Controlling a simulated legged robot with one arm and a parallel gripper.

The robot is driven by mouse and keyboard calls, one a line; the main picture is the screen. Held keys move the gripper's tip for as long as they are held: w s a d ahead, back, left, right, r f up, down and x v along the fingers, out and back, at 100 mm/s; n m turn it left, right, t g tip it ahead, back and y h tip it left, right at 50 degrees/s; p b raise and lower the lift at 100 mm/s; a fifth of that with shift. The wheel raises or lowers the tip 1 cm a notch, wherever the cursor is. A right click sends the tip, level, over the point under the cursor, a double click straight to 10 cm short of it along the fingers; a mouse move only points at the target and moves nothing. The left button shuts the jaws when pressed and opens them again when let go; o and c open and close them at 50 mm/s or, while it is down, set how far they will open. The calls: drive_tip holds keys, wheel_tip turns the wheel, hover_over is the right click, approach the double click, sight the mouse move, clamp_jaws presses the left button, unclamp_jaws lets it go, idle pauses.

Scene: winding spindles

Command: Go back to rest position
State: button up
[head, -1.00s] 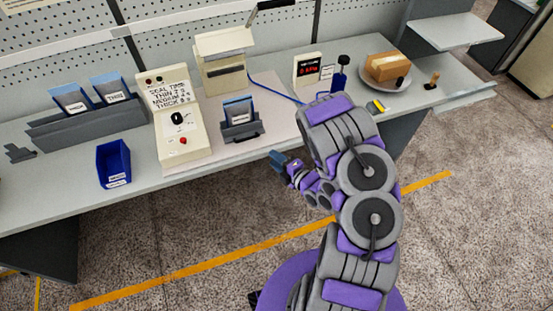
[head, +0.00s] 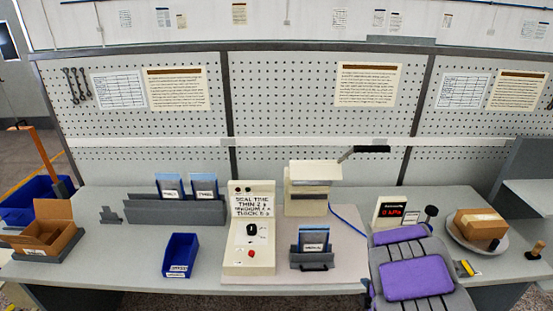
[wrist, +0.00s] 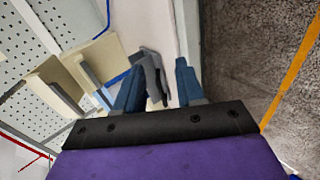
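My gripper (wrist: 160,64) shows in the wrist view with its two blue fingers apart. No object is visible held between them. Beyond the fingers are a grey holder (wrist: 152,80) and the pale bench edge. In the head view my purple and grey arm rises at the lower right in front of the bench (head: 125,265); my gripper is not visible there.
The bench carries a cream control box (head: 250,258), a cream sealer (head: 307,205), a pouch holder (head: 312,262), a blue bin (head: 180,255), a pouch rack (head: 175,212), an open carton (head: 42,236) and a brown box (head: 480,222) on a round plate.

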drive_tip(key=s+d+r+m+g+h+b, duration=0.15)
drive_tip(key=s+r+m+g+h, duration=0.3)
drive_tip(key=s+r+m, duration=0.65)
drive_tip(key=s+a+r+m+g+y, duration=0.1)
drive_tip(key=s+a+r+m+g, duration=0.1)
drive_tip(key=s+a, duration=0.3)
drive_tip(key=s+a+r+m+g+y+b, duration=0.1)
drive_tip(key=s+a+r+m+g, duration=0.1)
drive_tip(key=s, duration=1)
drive_tip(key=s+a+r+m+g+y, duration=0.2)
drive_tip(key=s+a+r+g, duration=0.2)
drive_tip(key=s+a+r, duration=0.2)
drive_tip(key=s+a, duration=0.2)
drive_tip(key=a, duration=0.1)
drive_tip(key=shift+s+m, duration=0.35)
drive_tip(key=shift+m, duration=0.05)
